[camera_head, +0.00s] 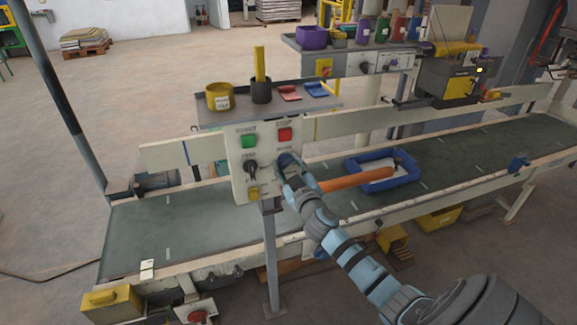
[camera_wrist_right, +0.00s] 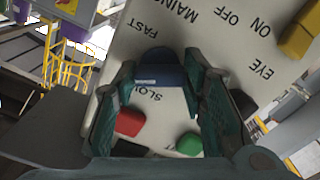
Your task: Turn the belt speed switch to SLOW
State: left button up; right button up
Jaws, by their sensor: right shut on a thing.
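The control panel (camera_head: 240,172) is a pale upright plate beside the belt. My right gripper (camera_head: 287,165) is at its right side and covers the belt speed switch in the head view. In the right wrist view the switch is a dark blue knob (camera_wrist_right: 160,66) between the two fingers of my right gripper (camera_wrist_right: 160,80), which is shut on it. FAST and SLOW are printed around the knob, upside down in this view. A pale mark shows on the knob; which label it points to I cannot tell. My left gripper is not in view.
The panel also carries a green button (camera_head: 248,141), a red button (camera_head: 285,134), a black knob (camera_head: 250,167) and a yellow part (camera_head: 253,193). A shelf (camera_head: 215,115) with cups sits above. A blue tray (camera_head: 352,182) with an orange item (camera_head: 350,180) is on the belt (camera_head: 455,157).

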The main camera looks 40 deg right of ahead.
jog(key=n+p, duration=0.1)
jog(key=n, duration=0.5)
jog(key=n+p, duration=0.1)
jog(key=n, duration=0.5)
jog(key=shift+n, duration=0.3)
dwell(0.3)
jog(key=o, duration=1.2)
jog(key=shift+c, duration=0.2)
jog(key=shift+s, duration=0.1)
jog(key=v, duration=1.2)
jog(key=shift+a, duration=0.1)
